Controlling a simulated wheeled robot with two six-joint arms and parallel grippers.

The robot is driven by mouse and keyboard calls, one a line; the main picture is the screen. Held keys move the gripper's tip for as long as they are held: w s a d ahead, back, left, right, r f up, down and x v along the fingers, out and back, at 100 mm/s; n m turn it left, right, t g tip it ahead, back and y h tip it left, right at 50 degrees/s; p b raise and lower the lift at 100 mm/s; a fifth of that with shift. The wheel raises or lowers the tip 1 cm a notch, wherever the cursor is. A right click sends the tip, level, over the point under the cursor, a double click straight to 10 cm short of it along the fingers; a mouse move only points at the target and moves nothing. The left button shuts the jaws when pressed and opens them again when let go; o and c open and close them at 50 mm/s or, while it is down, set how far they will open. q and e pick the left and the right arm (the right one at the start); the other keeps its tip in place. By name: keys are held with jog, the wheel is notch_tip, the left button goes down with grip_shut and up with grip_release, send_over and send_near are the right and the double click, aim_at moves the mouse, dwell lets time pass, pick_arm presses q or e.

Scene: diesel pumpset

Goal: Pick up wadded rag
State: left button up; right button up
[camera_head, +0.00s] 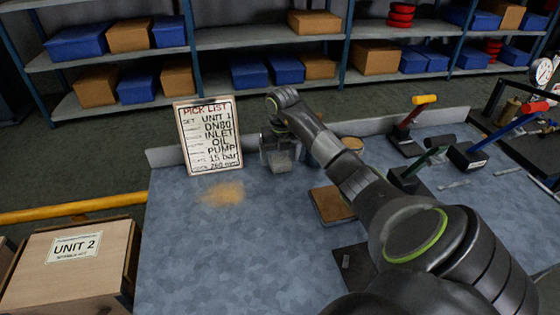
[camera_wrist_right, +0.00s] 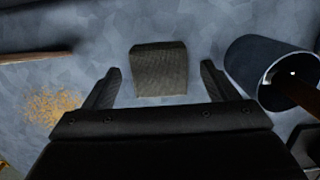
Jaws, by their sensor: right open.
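The wadded rag appears as a small grey, woven-looking block (camera_wrist_right: 159,70) on the blue-grey bench top. It also shows in the head view (camera_head: 280,161), partly covered by my gripper. My right gripper (camera_head: 279,152) is above the rag, pointing down. In the right wrist view its two dark fingers stand apart, one on each side of the rag, with bare bench visible between each finger and the rag. Whether the fingertips are down at the rag's height I cannot tell. My left gripper is not in view.
A brown pad (camera_head: 331,204) lies nearer. The bench's front left is clear.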

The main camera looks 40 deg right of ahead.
aim_at(280, 158)
jog(key=shift+w+f, duration=0.15)
jog(key=shift+f, duration=0.7)
jog(key=shift+c, duration=0.4)
jog(key=c, duration=1)
jog(key=shift+r, duration=0.15)
notch_tip(280, 158, up, 9)
jog(key=shift+f, duration=0.1)
jog(key=shift+r, duration=0.55)
